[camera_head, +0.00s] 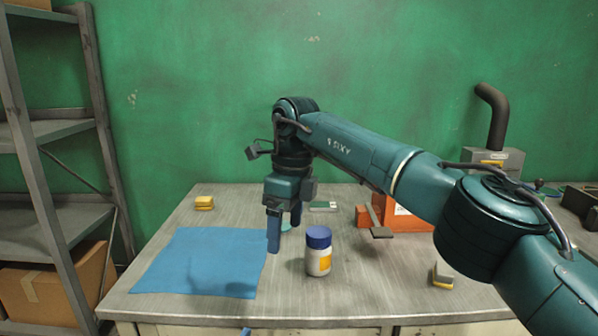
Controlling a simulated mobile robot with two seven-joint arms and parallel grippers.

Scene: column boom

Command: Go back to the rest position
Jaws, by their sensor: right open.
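My right arm comes in from the right and bends down over the grey table (205,310). My right gripper (284,240) points downward, open, with nothing between its fingers. It is just right of the blue cloth (195,262) and left of a white bottle (318,260) with a blue cap and a yellow label. The bottle stands upright, apart from the fingers. A small teal round thing shows partly behind the fingers. My left gripper is not clearly seen; only a small blue piece shows at the bottom edge.
A yellow block (204,203) lies at the back left. An orange-red box (402,216) stands behind my arm. A small yellow and grey block (442,276) lies at the front right. A metal shelf (38,150) with a cardboard box (45,293) stands at left. A green wall closes the back.

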